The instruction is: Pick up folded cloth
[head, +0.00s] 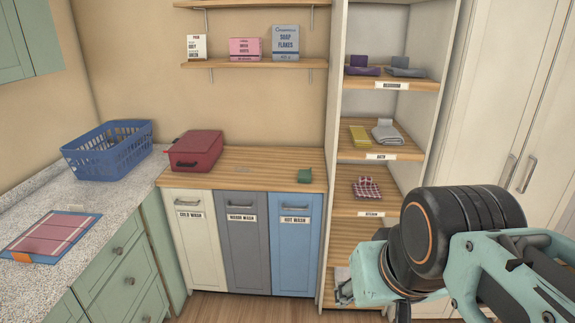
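A folded red cloth with pale lines (55,234) lies flat on the speckled counter at the left, over a blue and orange edge. I cannot tell which is meant. My arm fills the lower right, with teal links that may belong to my gripper (515,270). It is far from the red cloth. Its fingertips are not visible.
A blue basket (110,150) and a closed red case (195,150) stand at the back. Below the wooden top (245,170) are cold, warm and hot wash bins (247,245). Boxes (285,43) stand on a wall shelf. White cabinet doors (500,90) are at the right.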

